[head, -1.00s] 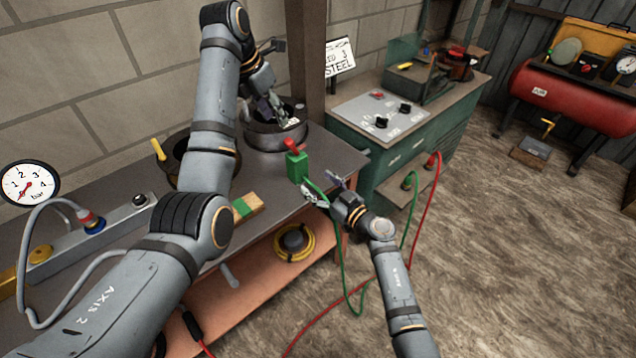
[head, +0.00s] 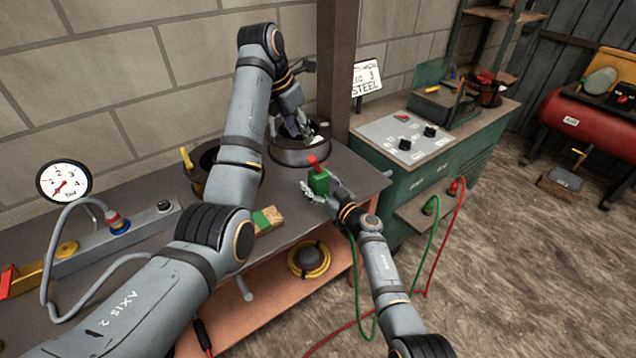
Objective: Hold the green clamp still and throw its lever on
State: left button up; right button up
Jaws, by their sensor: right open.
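The green clamp (head: 318,184) stands near the front right edge of the grey workbench. Its red lever (head: 313,163) sits on top, tilted a little. My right gripper (head: 321,191) is open at the clamp, with a finger on either side of its lower part. I cannot tell whether the fingers touch it. My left gripper (head: 303,131) is above the round metal pot behind the clamp, pointing down. Its fingertips are small and dark against the pot, and whether they are open is unclear.
The metal pot (head: 287,154) stands by a brown post (head: 340,75). A dark pot with a yellow handle (head: 186,157) and a green-and-wood block (head: 266,221) are on the bench. A green cable (head: 357,290) hangs off the bench front. A green cabinet (head: 400,190) stands right.

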grip_shut()
pick_arm(q)
jog(key=shift+c, duration=0.7)
jog(key=a+f, duration=0.1)
jog(key=f, duration=0.1)
jog(key=w+a+f+h, duration=0.1)
jog(key=a+f+t+h, duration=0.1)
jog(key=a+f, duration=0.1)
jog(key=shift+w+a+f, duration=0.1)
jog(key=shift+w+f, duration=0.15)
jog(key=shift+f, duration=0.05)
grip_shut()
pick_arm(e)
jog(key=shift+d, duration=0.15)
jog(key=shift+a, duration=0.25)
jog(key=shift+d, duration=0.15)
pick_arm(q)
jog(key=s+a+f+m+t+h, duration=0.2)
jog(key=s+a+f+t+h, duration=0.1)
jog(key=s+a+h, duration=0.3)
jog(key=s+a+t, duration=0.1)
jog(key=s, duration=0.1)
jog(key=shift+s+a+f, duration=0.15)
jog(key=shift+s+f, duration=0.05)
jog(key=shift+s, duration=0.2)
